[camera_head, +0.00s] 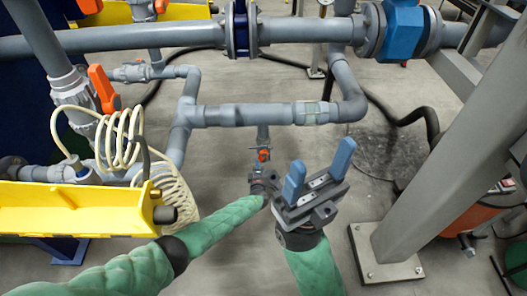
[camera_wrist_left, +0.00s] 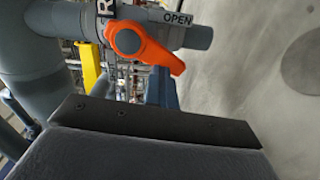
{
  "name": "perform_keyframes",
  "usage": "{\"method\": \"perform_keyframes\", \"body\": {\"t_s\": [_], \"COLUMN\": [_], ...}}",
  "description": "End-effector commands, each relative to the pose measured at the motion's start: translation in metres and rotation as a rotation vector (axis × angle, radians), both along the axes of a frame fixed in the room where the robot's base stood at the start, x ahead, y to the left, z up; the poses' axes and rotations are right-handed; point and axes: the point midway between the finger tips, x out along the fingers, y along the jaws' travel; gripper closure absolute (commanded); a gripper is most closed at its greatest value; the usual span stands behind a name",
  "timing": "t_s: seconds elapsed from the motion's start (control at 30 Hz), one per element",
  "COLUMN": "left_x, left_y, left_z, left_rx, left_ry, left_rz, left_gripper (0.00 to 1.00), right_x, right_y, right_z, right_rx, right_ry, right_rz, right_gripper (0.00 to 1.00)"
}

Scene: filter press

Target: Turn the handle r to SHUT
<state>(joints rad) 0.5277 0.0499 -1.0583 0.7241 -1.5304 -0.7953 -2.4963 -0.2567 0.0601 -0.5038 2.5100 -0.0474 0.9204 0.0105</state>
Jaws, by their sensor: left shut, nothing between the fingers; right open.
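The orange handle r (camera_wrist_left: 145,48) shows in the left wrist view on a grey valve, beside a label marked "R" (camera_wrist_left: 107,8) and an "OPEN" label (camera_wrist_left: 178,18). It slants down to the right from its round hub. In the head view a small orange handle (camera_head: 264,155) sits on a short pipe just beyond my left gripper (camera_head: 260,170). My left gripper is shut and empty; its dark finger edge lies below the handle in the wrist view, apparently with a gap. My right gripper (camera_head: 318,168) is open and empty, with blue fingers spread, right of my left one.
Grey pipes (camera_head: 245,115) cross above and behind the grippers. A larger orange valve handle (camera_head: 102,88), a coiled cream hose (camera_head: 125,140) and a yellow beam (camera_head: 75,208) stand at left. A grey post (camera_head: 450,140) stands at right. Floor between is clear.

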Motion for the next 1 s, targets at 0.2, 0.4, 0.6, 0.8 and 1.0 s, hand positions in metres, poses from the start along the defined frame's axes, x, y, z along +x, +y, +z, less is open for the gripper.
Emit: {"method": "perform_keyframes", "body": {"t_s": [0.2, 0.4, 0.6, 0.8, 1.0], "left_x": [0.043, 0.040, 0.021, -0.003, -0.025], "left_y": [0.013, 0.013, 0.013, 0.014, 0.014], "left_z": [0.051, 0.052, 0.056, 0.055, 0.050], "left_rx": [-0.001, -0.001, -0.001, 0.000, 0.002], "left_ry": [-0.061, -0.061, -0.060, -0.058, -0.055], "left_rz": [0.013, 0.013, 0.013, 0.012, 0.012], "left_gripper": [0.88, 0.88, 0.89, 0.52, 0.38], "right_x": [0.000, 0.000, 0.000, 0.000, 0.000], "right_y": [0.000, 0.000, 0.000, 0.000, 0.000], "right_z": [0.004, 0.007, 0.026, 0.042, 0.055], "right_rx": [0.000, 0.000, 0.000, 0.000, 0.000], "right_ry": [0.000, 0.000, 0.000, 0.000, 0.000], "right_rz": [0.000, 0.000, 0.000, 0.000, 0.000], "right_gripper": [0.38, 0.38, 0.38, 0.38, 0.38]}}
